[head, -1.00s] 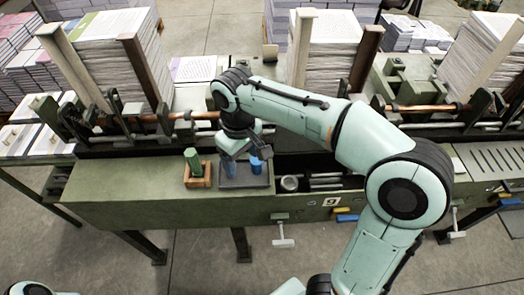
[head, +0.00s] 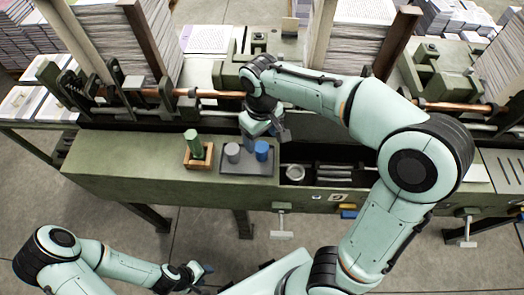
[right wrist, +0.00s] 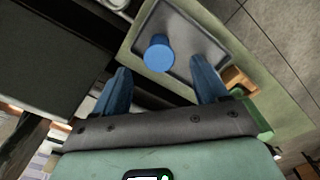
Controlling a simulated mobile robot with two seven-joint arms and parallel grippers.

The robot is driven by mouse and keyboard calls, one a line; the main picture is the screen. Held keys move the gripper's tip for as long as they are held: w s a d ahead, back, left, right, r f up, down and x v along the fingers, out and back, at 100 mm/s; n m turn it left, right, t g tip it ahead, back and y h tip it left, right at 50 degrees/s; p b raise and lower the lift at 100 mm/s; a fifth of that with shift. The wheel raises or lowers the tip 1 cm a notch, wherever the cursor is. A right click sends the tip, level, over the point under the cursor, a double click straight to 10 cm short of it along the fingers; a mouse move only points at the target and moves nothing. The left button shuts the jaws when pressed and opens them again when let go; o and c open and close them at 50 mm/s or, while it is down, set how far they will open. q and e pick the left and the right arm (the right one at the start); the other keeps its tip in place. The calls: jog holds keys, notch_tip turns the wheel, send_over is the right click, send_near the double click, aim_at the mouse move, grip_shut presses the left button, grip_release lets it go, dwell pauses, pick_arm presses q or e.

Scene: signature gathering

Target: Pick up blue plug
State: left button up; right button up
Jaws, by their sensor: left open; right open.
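The blue plug (head: 262,151) stands upright on a dark grey tray (head: 248,169) on the green machine bench. In the right wrist view the blue plug (right wrist: 158,54) shows on the tray, ahead of and between my spread fingers. My right gripper (head: 262,135) is open and empty just behind and above the tray; it also shows in the right wrist view (right wrist: 160,66). I see no contact with the plug. My left gripper (head: 203,270) is open at the bottom left, below and in front of the bench, far from the plug.
A round metal cup (head: 295,172) lies right of the tray. Paper stacks and a copper-coloured rod (head: 225,94) are behind.

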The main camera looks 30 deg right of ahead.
aim_at(262, 146)
jog(key=shift+f, duration=3.2)
jog(key=shift+c, duration=0.3)
jog(key=c, duration=1.1)
